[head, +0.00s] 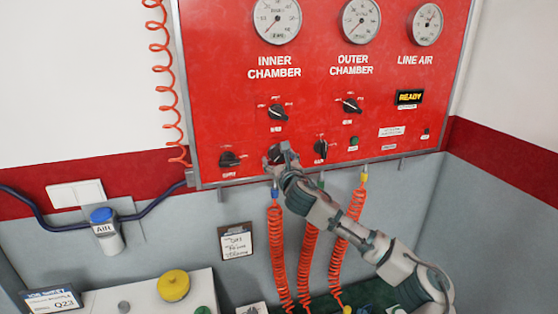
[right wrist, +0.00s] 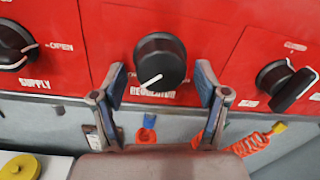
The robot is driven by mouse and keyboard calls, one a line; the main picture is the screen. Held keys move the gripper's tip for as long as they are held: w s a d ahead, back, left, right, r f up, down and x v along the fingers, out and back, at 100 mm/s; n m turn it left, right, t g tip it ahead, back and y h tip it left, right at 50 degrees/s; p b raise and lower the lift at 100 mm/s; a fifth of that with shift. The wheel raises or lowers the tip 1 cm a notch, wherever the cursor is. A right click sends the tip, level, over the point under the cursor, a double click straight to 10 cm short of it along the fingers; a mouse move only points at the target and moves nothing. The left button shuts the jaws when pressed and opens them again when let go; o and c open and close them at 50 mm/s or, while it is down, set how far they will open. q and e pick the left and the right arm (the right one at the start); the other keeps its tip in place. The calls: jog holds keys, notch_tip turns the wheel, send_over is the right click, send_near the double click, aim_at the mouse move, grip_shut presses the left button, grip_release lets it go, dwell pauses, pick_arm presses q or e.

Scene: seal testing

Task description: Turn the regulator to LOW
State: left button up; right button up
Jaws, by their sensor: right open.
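The regulator knob (right wrist: 158,58) is a round black knob on the red panel, above the label "REGULATOR". In the head view the knob (head: 273,155) is partly hidden behind my right gripper (head: 284,157). My right gripper (right wrist: 163,84) is open, with one finger on each side of the knob's lower part; I cannot tell whether they touch it. The small position marks beside the knob are partly hidden by the fingers. My left gripper is not in view.
The supply knob (right wrist: 12,45) is to the left and another black knob (right wrist: 288,84) to the right. Coiled orange hoses (head: 279,255) hang below the panel (head: 215,75). A yellow knob (head: 173,285) stands on a white box at lower left.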

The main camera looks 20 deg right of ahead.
jog(key=shift+r, duration=0.1)
jog(key=shift+s, duration=0.2)
jog(key=s, duration=1.1)
jog(key=shift+s+f, duration=0.25)
dwell(0.4)
